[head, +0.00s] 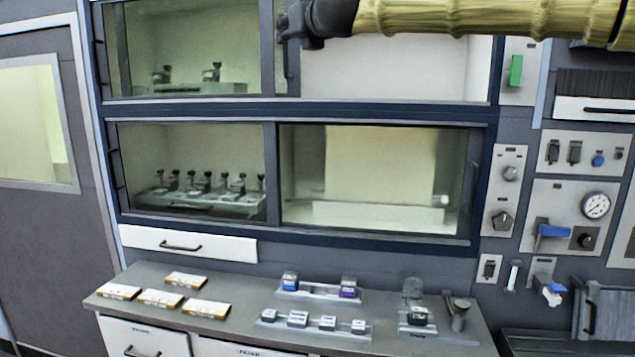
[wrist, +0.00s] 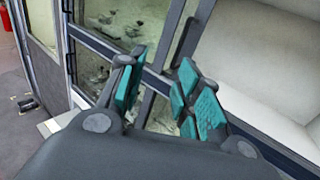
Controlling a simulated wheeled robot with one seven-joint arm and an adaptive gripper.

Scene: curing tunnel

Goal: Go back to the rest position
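My gripper (head: 290,24) is at the top of the head view, in front of the upright frame between the two upper windows. My arm reaches in from the upper right with a yellowish sleeve. In the wrist view my gripper (wrist: 160,92) shows two teal-padded fingers spread apart, with nothing held between them. A dark upright handle (head: 281,66) is just below the fingers in the head view. It appears beyond the fingertips in the wrist view (wrist: 187,38). I cannot tell whether the fingers touch the frame.
The upper right bay (head: 395,70) looks pale and empty. Small dark-topped items on a rack (head: 205,200) stand behind the lower left window. The counter (head: 240,290) below holds several labelled packets and small blocks. Switches and a gauge (head: 596,205) are on the right wall.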

